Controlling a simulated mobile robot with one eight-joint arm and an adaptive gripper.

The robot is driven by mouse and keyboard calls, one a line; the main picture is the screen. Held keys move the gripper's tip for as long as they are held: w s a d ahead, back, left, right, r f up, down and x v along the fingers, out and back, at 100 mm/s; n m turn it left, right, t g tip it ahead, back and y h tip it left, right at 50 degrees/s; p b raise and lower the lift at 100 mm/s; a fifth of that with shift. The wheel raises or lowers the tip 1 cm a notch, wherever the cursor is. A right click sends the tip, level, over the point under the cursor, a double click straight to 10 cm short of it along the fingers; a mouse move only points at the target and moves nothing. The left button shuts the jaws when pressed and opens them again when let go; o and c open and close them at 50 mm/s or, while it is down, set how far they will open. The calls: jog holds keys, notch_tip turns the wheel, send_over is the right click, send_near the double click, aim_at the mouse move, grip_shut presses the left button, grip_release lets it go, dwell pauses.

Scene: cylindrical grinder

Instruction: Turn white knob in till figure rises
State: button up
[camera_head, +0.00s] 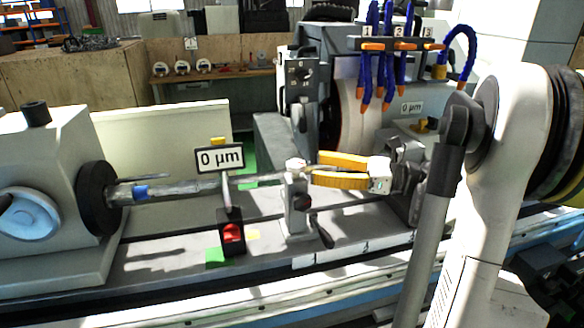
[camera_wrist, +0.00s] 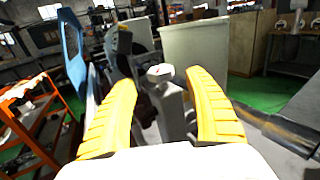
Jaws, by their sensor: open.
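The white knob (camera_head: 294,163) sits on top of the grey steady rest (camera_head: 297,208), beside the long shaft. It also shows in the wrist view (camera_wrist: 160,72), between the fingertips and a little beyond them. My gripper (camera_head: 316,168) has yellow fingers that point left towards the knob; its tips are just right of it. In the wrist view the fingers (camera_wrist: 160,80) are spread wide with nothing between them in contact. A sign reading "0 µm" (camera_head: 220,158) stands left of the knob, over a black base with a red part.
The shaft (camera_head: 180,188) runs from the black chuck (camera_head: 97,198) at left to the steady rest. A black lever (camera_head: 322,232) sticks out below the rest. Blue coolant hoses (camera_head: 385,60) hang above right. The machine bed in front is mostly clear.

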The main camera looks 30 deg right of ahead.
aim_at(297, 163)
jog(key=b+x, duration=0.1)
jog(key=x, duration=0.4)
jog(key=shift+w+a, duration=0.25)
jog(key=shift+w, duration=0.05)
jog(key=c, duration=1.2)
